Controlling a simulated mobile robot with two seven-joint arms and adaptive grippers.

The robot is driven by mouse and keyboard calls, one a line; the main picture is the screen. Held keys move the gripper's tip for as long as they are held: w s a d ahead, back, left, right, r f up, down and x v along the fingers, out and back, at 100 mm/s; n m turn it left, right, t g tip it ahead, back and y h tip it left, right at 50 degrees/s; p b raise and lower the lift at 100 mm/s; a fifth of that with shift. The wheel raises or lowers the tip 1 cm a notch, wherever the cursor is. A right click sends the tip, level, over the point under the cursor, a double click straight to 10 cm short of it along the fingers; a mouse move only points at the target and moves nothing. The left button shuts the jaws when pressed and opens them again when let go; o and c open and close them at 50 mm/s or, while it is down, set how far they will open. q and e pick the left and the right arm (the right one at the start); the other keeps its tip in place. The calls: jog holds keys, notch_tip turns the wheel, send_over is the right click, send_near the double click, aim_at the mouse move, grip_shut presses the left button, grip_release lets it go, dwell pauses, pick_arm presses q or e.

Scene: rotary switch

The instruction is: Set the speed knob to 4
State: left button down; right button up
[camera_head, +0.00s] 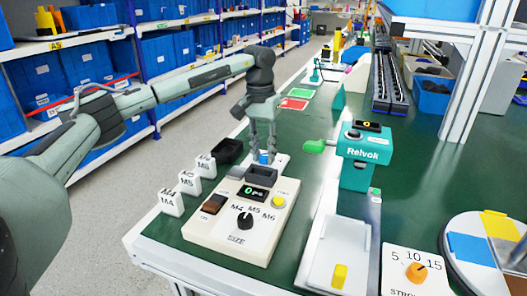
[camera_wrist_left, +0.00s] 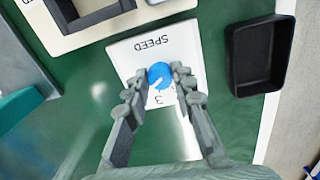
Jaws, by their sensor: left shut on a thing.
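The blue speed knob (camera_wrist_left: 160,75) sits on a white plate marked SPEED (camera_wrist_left: 148,44), which appears upside down in the left wrist view. A digit 3 shows beside the knob; other digits are hidden by the fingers or too small to read. The knob's white pointer mark slants toward the lower left in that view. My left gripper (camera_wrist_left: 157,84) is shut on the knob, one finger on each side. In the head view my left gripper (camera_head: 263,151) comes down from above onto the knob (camera_head: 264,157), which is mostly hidden. My right gripper is not in view.
A beige panel (camera_head: 225,242) with a black M4-M5-M6 selector (camera_head: 244,220) stands in front of the plate. A black tray (camera_head: 228,150) is just left of the knob. A teal Relvok device (camera_head: 362,145) stands to the right. An orange STROKE knob (camera_head: 416,272) is at front right.

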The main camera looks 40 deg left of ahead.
aim_at(261, 156)
pick_arm(q)
jog(key=c, duration=1.3)
grip_release()
jog(key=shift+o, duration=0.2)
notch_tip(261, 156, up, 12)
jog(key=shift+a, duration=0.25)
jog(key=shift+s, duration=0.1)
